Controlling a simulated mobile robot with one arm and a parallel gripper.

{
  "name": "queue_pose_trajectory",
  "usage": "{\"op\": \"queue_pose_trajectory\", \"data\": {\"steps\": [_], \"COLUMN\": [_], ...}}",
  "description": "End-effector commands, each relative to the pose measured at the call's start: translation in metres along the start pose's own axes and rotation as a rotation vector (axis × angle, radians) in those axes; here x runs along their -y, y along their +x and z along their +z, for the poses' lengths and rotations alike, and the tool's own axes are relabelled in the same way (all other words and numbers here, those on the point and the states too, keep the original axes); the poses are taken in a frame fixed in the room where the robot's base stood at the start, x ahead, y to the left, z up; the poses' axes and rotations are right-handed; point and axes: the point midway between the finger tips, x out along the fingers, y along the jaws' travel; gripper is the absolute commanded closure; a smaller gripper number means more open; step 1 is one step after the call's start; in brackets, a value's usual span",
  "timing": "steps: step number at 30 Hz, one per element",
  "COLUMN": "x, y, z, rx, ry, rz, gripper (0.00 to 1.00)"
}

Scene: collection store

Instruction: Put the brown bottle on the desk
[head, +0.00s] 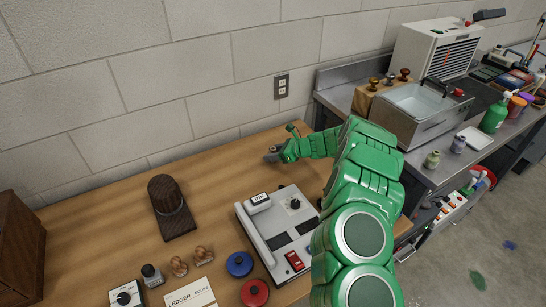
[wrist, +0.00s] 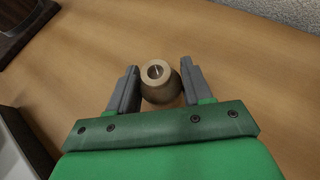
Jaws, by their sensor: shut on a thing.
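The brown bottle (wrist: 160,88) is between the two fingers of my gripper (wrist: 158,92) in the wrist view, seen from above with its round, pale rim and dark opening towards the camera. The fingers are shut on its sides. In the head view my gripper (head: 272,154) is over the back part of the wooden desk (head: 105,215), near the wall; the bottle is hard to make out there. The desk surface also shows around the bottle in the wrist view (wrist: 235,65). I cannot tell whether the bottle's base touches the desk.
A grey device (head: 265,228) lies in front of my gripper. A dark wooden stand (head: 171,208) is to the left. Blue (head: 239,263) and red (head: 255,292) round lids lie at the front. A metal bench (head: 412,160) with a basin stands right. The desk's back strip is clear.

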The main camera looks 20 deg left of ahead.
Motion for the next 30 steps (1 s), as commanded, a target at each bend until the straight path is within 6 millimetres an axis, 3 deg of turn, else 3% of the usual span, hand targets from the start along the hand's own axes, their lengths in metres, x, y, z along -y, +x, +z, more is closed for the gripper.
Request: {"op": "queue_pose_trajectory", "data": {"steps": [4, 17, 18, 21, 22, 30], "x": [-0.001, -0.001, -0.001, -0.001, -0.001, -0.001], "y": [0.007, 0.009, 0.009, 0.009, 0.009, 0.009], "z": [-0.013, -0.017, -0.016, -0.016, -0.016, -0.016], "rx": [-0.002, -0.001, -0.001, -0.001, -0.001, -0.001], "ry": [0.0, 0.001, 0.001, 0.001, 0.001, 0.001], "rz": [0.002, 0.001, 0.0, 0.0, 0.0, 0.0], "gripper": [0.84, 0.84, 0.44, 0.29, 0.25, 0.25]}}
